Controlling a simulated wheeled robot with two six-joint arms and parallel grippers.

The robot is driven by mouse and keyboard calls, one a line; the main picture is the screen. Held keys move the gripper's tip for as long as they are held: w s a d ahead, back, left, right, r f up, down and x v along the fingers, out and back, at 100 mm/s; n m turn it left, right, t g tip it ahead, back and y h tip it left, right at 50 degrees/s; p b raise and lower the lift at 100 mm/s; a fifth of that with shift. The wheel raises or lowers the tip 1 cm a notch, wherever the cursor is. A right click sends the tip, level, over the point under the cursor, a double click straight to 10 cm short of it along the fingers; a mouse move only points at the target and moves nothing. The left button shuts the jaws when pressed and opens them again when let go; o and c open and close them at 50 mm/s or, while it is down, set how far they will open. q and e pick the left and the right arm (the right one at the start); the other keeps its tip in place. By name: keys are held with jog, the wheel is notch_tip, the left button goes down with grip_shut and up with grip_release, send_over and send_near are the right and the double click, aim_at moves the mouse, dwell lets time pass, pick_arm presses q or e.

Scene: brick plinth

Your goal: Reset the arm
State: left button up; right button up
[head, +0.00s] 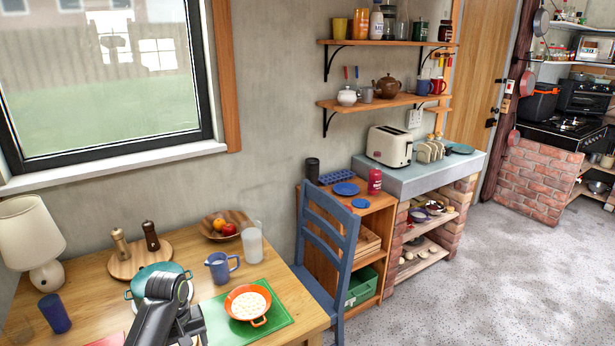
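One dark arm of mine (160,308) rises from the bottom edge of the head view, left of centre, and bends over in front of the teal pot (160,276) on the wooden table. It looks like my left arm. Its far part runs down towards the bottom edge, and no gripper fingers show. I cannot tell whether it touches anything. My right arm and gripper are not in view.
The table (105,297) holds an orange pan (248,304) on a green board, a blue mug (221,267), a frosted pitcher (252,243), a fruit bowl (227,226), a lamp (30,240) and a blue cup (54,313). A blue chair (327,245) stands at its right. Floor is clear at right.

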pick_arm(q)
jog(key=s+a+f+m+b, duration=0.1)
jog(key=s+f, duration=0.4)
jog(key=f, duration=0.5)
jog(key=s+a+f+b, duration=0.1)
jog(key=s+f, duration=0.4)
jog(key=f, duration=0.6)
jog(key=s+a+f+m+b, duration=0.15)
jog(key=s+f, duration=0.35)
jog(key=f, duration=0.5)
jog(key=s+f+m, duration=0.1)
jog(key=s+f, duration=0.4)
jog(key=s, duration=0.5)
jog(key=s+f+m, duration=0.1)
jog(key=s+f, duration=0.4)
jog(key=s, duration=0.6)
jog(key=s+d+f+m+t+b, duration=0.1)
jog(key=s+f, duration=0.4)
jog(key=s, duration=0.6)
jog(key=shift+y, duration=0.4)
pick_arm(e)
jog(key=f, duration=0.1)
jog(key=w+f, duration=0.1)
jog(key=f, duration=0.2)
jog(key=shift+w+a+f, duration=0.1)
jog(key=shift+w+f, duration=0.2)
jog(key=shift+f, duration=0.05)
